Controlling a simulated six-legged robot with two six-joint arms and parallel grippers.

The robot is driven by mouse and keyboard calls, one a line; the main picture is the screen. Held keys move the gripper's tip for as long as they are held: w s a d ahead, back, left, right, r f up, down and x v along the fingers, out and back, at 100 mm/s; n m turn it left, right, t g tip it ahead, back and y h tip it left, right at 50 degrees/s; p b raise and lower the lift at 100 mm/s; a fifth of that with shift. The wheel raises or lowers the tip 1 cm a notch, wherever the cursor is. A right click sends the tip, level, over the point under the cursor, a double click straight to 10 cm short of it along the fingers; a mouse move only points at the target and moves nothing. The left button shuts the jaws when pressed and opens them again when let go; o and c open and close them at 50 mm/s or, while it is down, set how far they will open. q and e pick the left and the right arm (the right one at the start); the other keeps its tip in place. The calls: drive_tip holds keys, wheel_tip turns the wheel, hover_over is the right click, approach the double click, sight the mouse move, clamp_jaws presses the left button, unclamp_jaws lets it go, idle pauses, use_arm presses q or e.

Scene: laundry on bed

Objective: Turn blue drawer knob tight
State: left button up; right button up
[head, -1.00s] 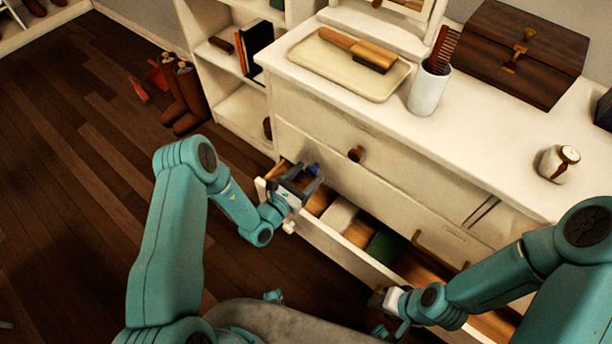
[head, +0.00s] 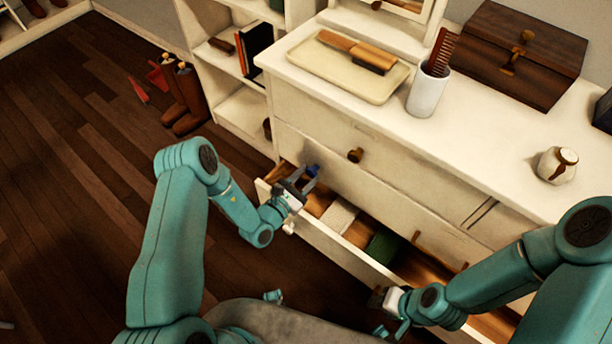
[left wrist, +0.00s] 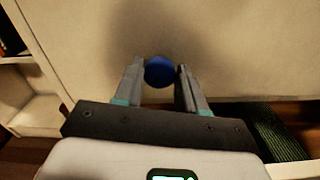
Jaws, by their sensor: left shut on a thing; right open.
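The blue knob (head: 312,171) is on the white dresser's front, just above the open lower drawer. In the left wrist view the blue knob (left wrist: 159,71) shows as a round disc between the two fingertips. My left gripper (head: 303,182) is shut on it, one finger on each side, and partly covers it in the head view. My right gripper (head: 383,299) is open and empty, low at the front edge of the open drawer.
The open drawer (head: 335,243) juts out below the knob and holds a white block, a green item and wooden parts. A brown knob (head: 355,155) is on the dresser front to the right. A tray (head: 310,75) and a cup (head: 427,93) stand on top.

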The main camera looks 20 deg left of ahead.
use_arm(q)
drive_tip(key=m, duration=0.4)
drive_tip(key=shift+m+p, duration=0.3)
drive_tip(key=shift+p, duration=0.1)
drive_tip(key=m, duration=0.3)
drive_tip(key=shift+d+m+p, duration=0.1)
drive_tip(key=shift+m+p, duration=0.2)
drive_tip(key=shift+p, duration=0.05)
drive_tip(key=m, duration=0.3)
drive_tip(key=shift+f+m+p, duration=0.1)
drive_tip(key=shift+m+p, duration=0.2)
drive_tip(key=shift+p, duration=0.05)
drive_tip(key=m, duration=0.3)
drive_tip(key=shift+m+p, duration=0.3)
drive_tip(key=shift+p, duration=0.1)
drive_tip(key=m+p, duration=0.1)
drive_tip(key=m, duration=0.4)
drive_tip(key=shift+f, duration=0.1)
drive_tip(key=m+p, duration=0.2)
drive_tip(key=m, duration=0.4)
drive_tip(key=shift+f, duration=0.15)
drive_tip(key=shift+m, duration=0.3)
drive_tip(key=o, duration=1)
